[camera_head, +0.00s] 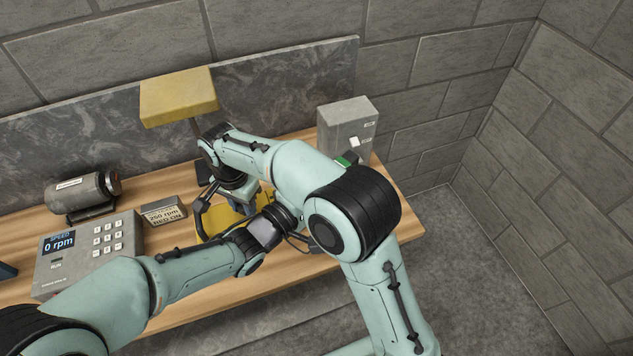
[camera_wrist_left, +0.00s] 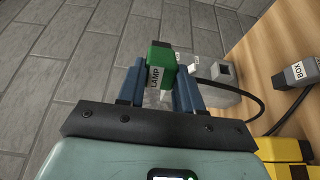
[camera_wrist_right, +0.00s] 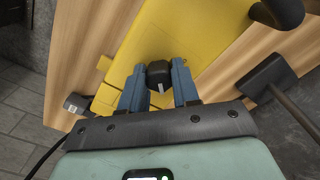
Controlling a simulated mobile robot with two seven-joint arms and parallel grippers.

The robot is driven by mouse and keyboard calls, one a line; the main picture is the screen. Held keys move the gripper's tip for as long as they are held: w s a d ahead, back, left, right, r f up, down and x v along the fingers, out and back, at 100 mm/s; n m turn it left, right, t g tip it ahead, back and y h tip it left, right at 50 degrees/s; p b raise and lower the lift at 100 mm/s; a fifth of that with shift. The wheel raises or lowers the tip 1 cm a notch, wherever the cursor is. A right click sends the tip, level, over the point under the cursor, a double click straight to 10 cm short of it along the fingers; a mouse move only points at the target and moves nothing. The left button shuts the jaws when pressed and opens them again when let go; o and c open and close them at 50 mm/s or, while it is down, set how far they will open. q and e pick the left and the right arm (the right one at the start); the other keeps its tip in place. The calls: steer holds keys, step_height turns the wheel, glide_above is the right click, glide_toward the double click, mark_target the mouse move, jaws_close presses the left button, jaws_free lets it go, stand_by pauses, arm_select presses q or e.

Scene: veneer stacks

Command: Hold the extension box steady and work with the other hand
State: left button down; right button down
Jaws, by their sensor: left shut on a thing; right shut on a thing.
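My left gripper (camera_wrist_left: 160,92) is shut on a green plug (camera_wrist_left: 159,60) marked LAMP, in the left wrist view. A grey box (camera_wrist_left: 218,96) with white parts lies just beyond it, with a black cable beside it. In the head view the grey box (camera_head: 342,125) stands at the right end of the bench; my right arm hides the left fingers. My right gripper (camera_wrist_right: 158,88) is shut on a small black piece (camera_wrist_right: 158,72) with a light streak, over a yellow surface (camera_wrist_right: 190,30). I cannot tell which thing is the extension box.
A plug (camera_wrist_left: 300,72) marked BOX lies on the wooden bench (camera_head: 180,184). At the left are a control panel (camera_head: 75,262) reading 0 rpm, a motor (camera_head: 80,192) and a sign (camera_head: 163,211). A yellow-shaded lamp (camera_head: 178,98) stands behind my crossed arms.

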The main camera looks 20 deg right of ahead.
arm_select(q)
steer(key=s+a+f+n+t+y, duration=0.1)
steer(key=f+n+t+y, duration=0.2)
steer(key=f, duration=0.3)
steer(key=s+a+f+n+t+y, duration=0.1)
steer(key=f+n+t+y, duration=0.2)
steer(key=f+y, duration=0.2)
steer(key=s+a+f+n+t+y, duration=0.1)
steer(key=f+n+t+y, duration=0.2)
steer(key=f, duration=0.3)
steer(key=shift+s+a+f+n+t+y, duration=0.15)
steer(key=shift+s+f+n+t+y, duration=0.15)
steer(key=shift+s+n+y, duration=0.1)
steer(key=s+a+f+n+y, duration=0.2)
steer(key=a, duration=0.1)
steer(key=s+a+f+n+y, duration=0.1)
steer(key=a+y, duration=0.1)
steer(key=shift+s+f+t, duration=0.1)
steer(key=shift+f+t, duration=0.05)
steer(key=shift+t, duration=0.25)
steer(key=shift+a+y, duration=0.25)
steer(key=shift+y, duration=0.05)
steer(key=shift+w, duration=2.5)
steer(key=c, duration=0.7)
jaws_free()
steer(key=shift+o, duration=0.2)
